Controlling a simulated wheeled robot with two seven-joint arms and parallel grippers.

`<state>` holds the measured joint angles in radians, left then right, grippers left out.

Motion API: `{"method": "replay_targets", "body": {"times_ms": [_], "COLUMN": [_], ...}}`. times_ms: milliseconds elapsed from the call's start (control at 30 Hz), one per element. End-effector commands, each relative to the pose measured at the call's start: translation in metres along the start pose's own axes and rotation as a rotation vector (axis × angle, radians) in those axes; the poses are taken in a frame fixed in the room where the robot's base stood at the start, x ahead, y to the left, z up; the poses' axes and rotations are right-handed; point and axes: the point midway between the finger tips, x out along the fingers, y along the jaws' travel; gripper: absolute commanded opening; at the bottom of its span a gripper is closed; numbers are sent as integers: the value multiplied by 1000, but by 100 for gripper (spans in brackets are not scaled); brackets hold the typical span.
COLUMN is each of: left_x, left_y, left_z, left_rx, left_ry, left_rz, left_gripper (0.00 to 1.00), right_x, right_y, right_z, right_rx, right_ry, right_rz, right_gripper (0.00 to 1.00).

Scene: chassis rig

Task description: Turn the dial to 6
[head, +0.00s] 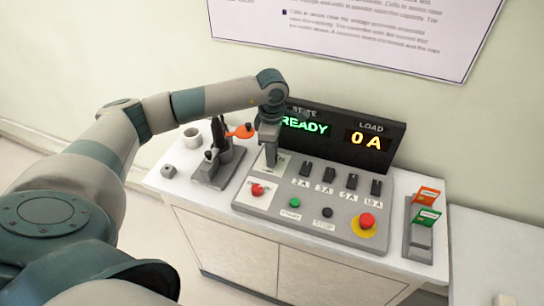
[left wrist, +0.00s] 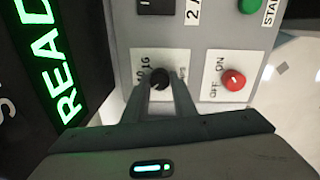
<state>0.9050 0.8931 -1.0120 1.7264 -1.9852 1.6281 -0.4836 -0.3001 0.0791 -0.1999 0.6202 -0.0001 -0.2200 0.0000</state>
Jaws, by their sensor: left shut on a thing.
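The dial (left wrist: 160,77) is a small black knob on a white plate (left wrist: 174,58) in the left wrist view. Part of its scale, with "16" legible, shows beside it; the rest is hidden, and I cannot read where the dial points. My left gripper (head: 270,158) reaches down onto the panel's upper left corner in the head view and covers the dial there. In the left wrist view its two fingers are closed on the dial's sides. My right gripper is in neither view.
The control panel (head: 313,222) has several black switches, a red knob (head: 257,190), a green button (head: 295,202) and a red button on yellow (head: 367,221). The display (head: 345,135) behind reads READY and 0 A. A clamp-like device (head: 215,165) stands left; a card holder (head: 418,245) stands right.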

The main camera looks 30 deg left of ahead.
Motion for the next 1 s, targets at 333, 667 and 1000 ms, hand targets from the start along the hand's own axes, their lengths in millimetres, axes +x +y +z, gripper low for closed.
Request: {"method": "replay_targets", "body": {"times_ms": [333, 667, 1000], "left_x": [-1, -1, -10], "left_y": [1, 0, 1], "left_z": [0, 0, 0], "left_rx": [-9, -8, -8], "left_ry": [-1, 0, 0], "left_rz": [2, 1, 3], "left_gripper": [2, 43, 43], "right_x": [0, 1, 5], "right_y": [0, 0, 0], "right_z": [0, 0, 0], "right_rx": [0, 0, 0], "right_ry": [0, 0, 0], "right_rz": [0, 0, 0], "right_gripper": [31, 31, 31]}}
